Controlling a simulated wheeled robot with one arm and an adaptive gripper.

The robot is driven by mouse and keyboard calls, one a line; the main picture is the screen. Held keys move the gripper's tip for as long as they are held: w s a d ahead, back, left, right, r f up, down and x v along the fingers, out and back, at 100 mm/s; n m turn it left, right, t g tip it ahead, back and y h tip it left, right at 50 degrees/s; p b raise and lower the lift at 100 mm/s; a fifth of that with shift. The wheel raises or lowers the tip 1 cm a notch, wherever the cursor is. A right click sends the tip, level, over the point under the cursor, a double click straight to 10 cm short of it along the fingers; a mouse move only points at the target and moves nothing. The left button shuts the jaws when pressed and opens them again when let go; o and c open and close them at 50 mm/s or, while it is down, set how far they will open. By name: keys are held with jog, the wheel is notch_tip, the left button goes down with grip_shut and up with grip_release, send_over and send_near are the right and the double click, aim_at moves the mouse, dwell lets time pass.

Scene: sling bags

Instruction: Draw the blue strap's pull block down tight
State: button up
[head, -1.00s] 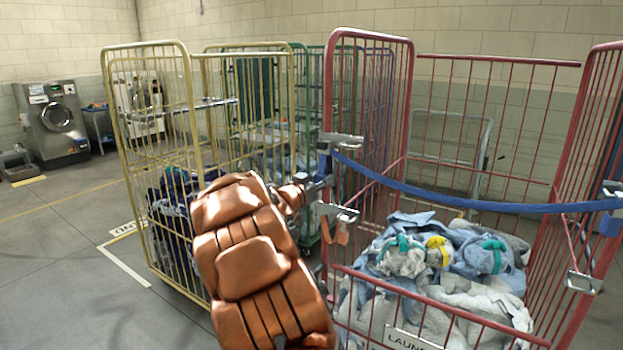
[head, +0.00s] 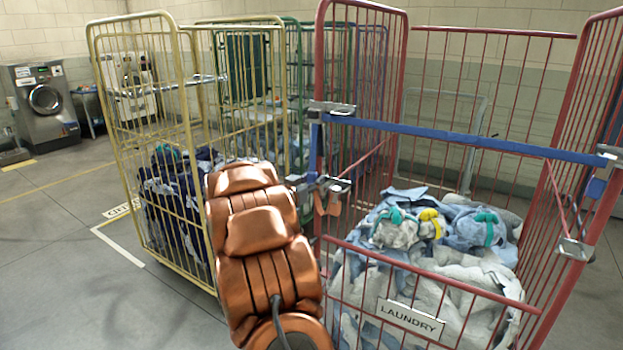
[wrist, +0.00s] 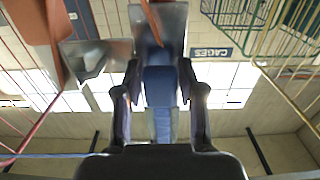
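The blue strap (head: 460,137) runs nearly straight across the front of the red cage (head: 410,265), from a metal bracket (head: 332,108) on the left post to the right post. Its blue tail (head: 316,145) hangs down beside the left post. My gripper (head: 314,182) is low on that post, well below the bracket. In the wrist view, the fingers of my gripper (wrist: 159,85) stand on both sides of the blue pull block (wrist: 158,90) and look shut on it. The block is hardly visible in the head view, hidden by my gripper.
A second metal bracket (head: 330,188) sits on the left post close to my gripper. Grey and blue laundry (head: 450,250) fills the red cage's lower part. A yellow cage (head: 190,150) stands close on the left. Open floor (head: 70,270) lies further left.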

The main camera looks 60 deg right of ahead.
jog(key=shift+o, duration=1.4)
jog(key=shift+r, duration=0.25)
jog(key=shift+a, duration=0.1)
jog(key=shift+a+r, duration=0.1)
jog(key=shift+a, duration=0.2)
jog(key=a, duration=1.1)
jog(key=shift+w, duration=0.25)
jog(key=shift+a, duration=0.1)
